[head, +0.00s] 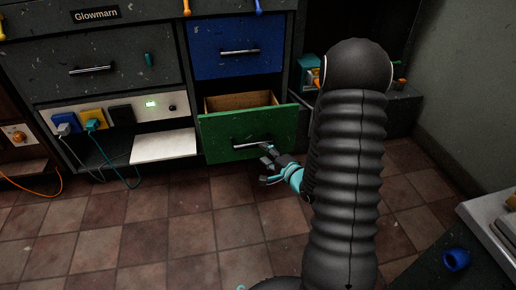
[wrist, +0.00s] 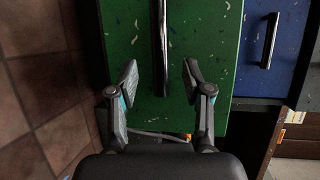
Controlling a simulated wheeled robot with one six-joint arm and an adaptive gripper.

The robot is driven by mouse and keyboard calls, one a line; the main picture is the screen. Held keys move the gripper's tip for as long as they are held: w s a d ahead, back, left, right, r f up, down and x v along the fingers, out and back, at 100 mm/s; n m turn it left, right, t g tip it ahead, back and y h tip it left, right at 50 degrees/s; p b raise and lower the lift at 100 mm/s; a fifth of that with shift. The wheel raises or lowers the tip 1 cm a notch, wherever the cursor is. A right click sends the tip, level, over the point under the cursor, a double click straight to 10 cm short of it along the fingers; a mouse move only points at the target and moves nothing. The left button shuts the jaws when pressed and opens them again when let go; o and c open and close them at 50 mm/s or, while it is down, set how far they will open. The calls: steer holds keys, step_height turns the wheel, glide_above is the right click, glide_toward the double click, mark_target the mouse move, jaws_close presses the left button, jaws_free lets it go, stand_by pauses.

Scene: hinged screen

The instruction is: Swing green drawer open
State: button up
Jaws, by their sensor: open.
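The green drawer (head: 222,128) stands partly out below a blue drawer, its wooden inside showing from above. Its dark bar handle (head: 247,145) runs across the front. My gripper (head: 269,164) is at the right end of this handle. In the wrist view my gripper (wrist: 160,74) is open, with one finger on each side of the handle (wrist: 162,50), apart from it. The green drawer front (wrist: 205,50) fills the middle of that view. My arm hides part of the area right of the drawer in the head view.
The blue drawer (head: 238,46) above is shut. A white shelf (head: 163,147) sticks out to the left, below a panel with plugs and cables (head: 97,120). The tiled floor (head: 150,225) in front is clear.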

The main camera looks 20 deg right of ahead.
steer(key=shift+v, duration=2.15)
